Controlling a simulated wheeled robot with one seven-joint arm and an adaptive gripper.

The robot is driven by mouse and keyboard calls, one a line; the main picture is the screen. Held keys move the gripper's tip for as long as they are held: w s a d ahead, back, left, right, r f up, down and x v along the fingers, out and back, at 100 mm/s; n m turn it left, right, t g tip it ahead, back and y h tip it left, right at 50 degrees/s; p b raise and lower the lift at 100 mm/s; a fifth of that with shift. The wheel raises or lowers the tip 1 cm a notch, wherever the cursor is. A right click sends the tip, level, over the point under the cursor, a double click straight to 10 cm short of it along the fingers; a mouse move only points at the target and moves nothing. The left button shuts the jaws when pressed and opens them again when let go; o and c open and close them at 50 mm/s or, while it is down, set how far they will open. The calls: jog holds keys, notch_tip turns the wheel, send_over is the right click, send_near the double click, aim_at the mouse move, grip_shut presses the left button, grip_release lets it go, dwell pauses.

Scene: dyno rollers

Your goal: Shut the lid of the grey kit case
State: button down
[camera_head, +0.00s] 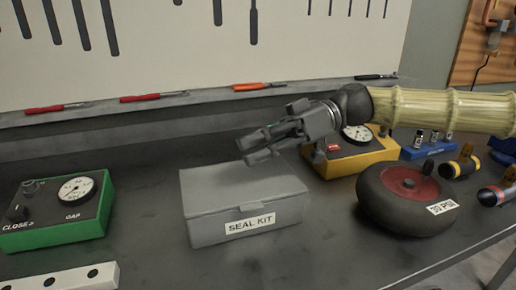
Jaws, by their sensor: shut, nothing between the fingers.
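The grey kit case (248,222) sits on the dark bench in the middle of the view, with a "SEAL KIT" label on its front. Its lid (225,188) lies down flat over the box and looks shut, with a small latch tab at the front edge. My gripper (248,152) is shut and empty, at the back edge of the lid, pointing left. I cannot tell whether the fingertips touch the lid.
A green gauge box (58,232) stands left, a yellow gauge box (352,160) behind right, and a black wheel with a red hub (405,200) right of the case. A white block with holes (70,278) is front left. Screwdrivers lie on the back ledge.

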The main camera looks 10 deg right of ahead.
jog(key=n+b, duration=0.2)
jog(key=b, duration=0.2)
send_over(262, 204)
jog(key=w, duration=0.1)
jog(key=shift+t, duration=0.4)
notch_tip(262, 204, down, 4)
jog(key=shift+w+a+f, duration=0.1)
jog(key=shift+w, duration=0.05)
jog(key=f+n+b, duration=0.1)
jog(key=b, duration=0.1)
jog(key=s+f+n+b, duration=0.1)
jog(key=b, duration=0.1)
jog(key=shift+f+t, duration=0.3)
jog(key=shift+t, duration=0.1)
jog(key=shift+s, duration=0.1)
